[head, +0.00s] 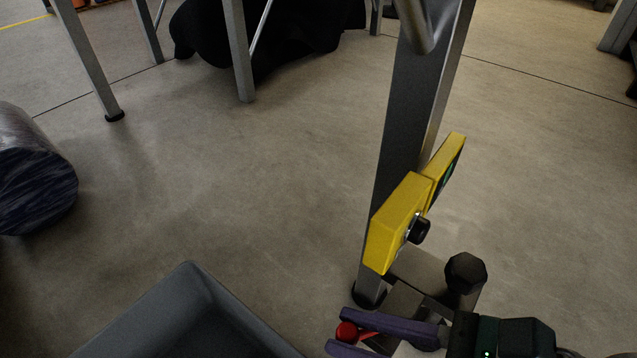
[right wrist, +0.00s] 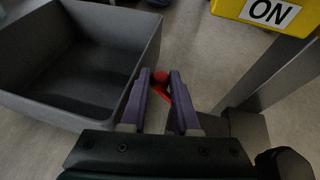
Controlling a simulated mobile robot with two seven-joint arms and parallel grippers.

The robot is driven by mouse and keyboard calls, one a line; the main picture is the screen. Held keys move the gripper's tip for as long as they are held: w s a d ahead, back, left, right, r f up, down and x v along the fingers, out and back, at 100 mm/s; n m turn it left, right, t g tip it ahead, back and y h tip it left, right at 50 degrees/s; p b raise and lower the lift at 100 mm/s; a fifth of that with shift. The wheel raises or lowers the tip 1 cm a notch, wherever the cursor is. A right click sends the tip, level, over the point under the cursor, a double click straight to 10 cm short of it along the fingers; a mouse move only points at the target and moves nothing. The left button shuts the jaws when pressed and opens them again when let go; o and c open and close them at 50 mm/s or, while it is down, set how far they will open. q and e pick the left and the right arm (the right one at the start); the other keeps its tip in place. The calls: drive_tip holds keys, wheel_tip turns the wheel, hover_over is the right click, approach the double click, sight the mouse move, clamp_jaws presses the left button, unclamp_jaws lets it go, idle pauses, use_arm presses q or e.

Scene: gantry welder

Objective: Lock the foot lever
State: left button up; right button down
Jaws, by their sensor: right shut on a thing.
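The foot lever (head: 368,335) is a red bar with a round red knob (head: 347,332), low beside the foot of the grey metal post (head: 402,130). My right gripper (head: 342,334), with purple fingers, comes in from the lower right in the head view and is shut on the red lever. In the right wrist view the red knob (right wrist: 160,76) shows between the two fingertips, and the lever's red bar (right wrist: 162,94) runs between the fingers. My left gripper is not in view.
A yellow box (head: 400,215) with a black knob is on the post; its ON label (right wrist: 268,12) shows in the wrist view. A dark octagonal knob (head: 465,270) stands beside my gripper. A grey bin (head: 190,275) is at left, with open floor beyond it.

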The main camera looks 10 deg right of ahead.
drive_tip(key=shift+s+d+n+g+y, duration=0.15)
drive_tip(key=shift+n+g+y, duration=0.2)
drive_tip(key=shift+n+g, duration=0.15)
drive_tip(key=shift+s+d+n+g+y, duration=0.1)
drive_tip(key=shift+n+g+y, duration=0.25)
drive_tip(key=shift+n+g, duration=0.15)
drive_tip(key=shift+s, duration=0.1)
drive_tip(key=c, duration=0.7)
unclamp_jaws()
drive_tip(key=shift+o, duration=0.2)
drive_tip(key=shift+s+d+r, duration=0.1)
drive_tip(key=shift+d+r, duration=0.05)
drive_tip(key=shift+d, duration=0.05)
drive_tip(key=p+v, duration=0.3)
drive_tip(key=v, duration=0.6)
drive_tip(key=shift+d, duration=0.25)
